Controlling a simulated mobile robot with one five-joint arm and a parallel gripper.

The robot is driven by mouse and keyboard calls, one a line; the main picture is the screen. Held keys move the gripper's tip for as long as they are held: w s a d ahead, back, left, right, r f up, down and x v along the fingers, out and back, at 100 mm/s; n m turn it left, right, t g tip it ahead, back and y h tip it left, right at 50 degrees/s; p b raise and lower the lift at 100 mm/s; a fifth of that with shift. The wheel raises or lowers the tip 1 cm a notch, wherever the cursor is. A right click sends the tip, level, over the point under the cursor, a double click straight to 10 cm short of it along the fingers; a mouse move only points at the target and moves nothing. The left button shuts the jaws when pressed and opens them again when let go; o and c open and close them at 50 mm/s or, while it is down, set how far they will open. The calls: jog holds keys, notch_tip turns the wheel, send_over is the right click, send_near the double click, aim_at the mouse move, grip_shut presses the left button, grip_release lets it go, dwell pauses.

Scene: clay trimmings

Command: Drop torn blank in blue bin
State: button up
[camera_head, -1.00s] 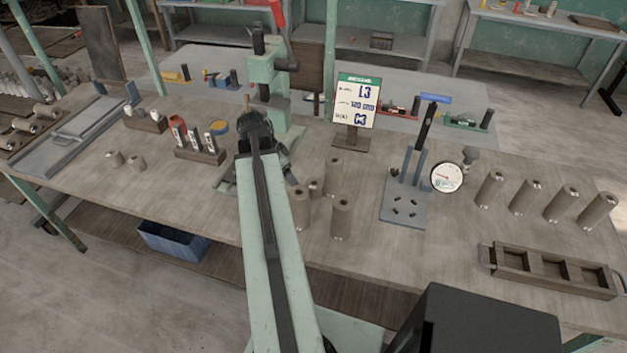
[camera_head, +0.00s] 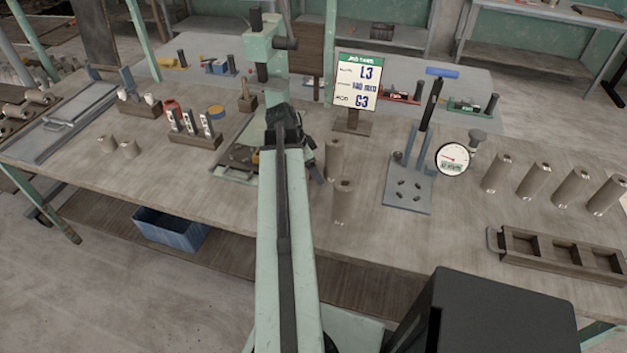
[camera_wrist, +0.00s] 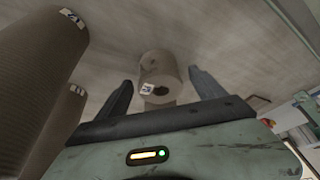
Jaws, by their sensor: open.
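My gripper (camera_wrist: 160,79) is open, with one finger on each side of a short grey-brown clay blank (camera_wrist: 158,68) in the wrist view. The blank has a small printed label and a dark hole in its end. I cannot tell whether its rim is torn, or whether the fingers touch it. In the head view my arm hides this blank. The blue bin (camera_head: 172,230) is below the bench at the lower left, open at the top, away from my gripper.
Taller blanks (camera_head: 342,202) stand just right of my arm; two loom close at left in the wrist view (camera_wrist: 38,62). A gauge stand (camera_head: 408,195), a row of blanks (camera_head: 534,180) and a wooden tray (camera_head: 560,256) are farther right. The front-left bench top is fairly clear.

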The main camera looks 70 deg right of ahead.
jog(key=shift+s+d+f, duration=0.15)
jog(key=shift+f, duration=0.45)
jog(key=shift+r, duration=0.2)
grip_shut()
notch_tip(320, 180, up, 18)
jog(key=p, duration=1.8)
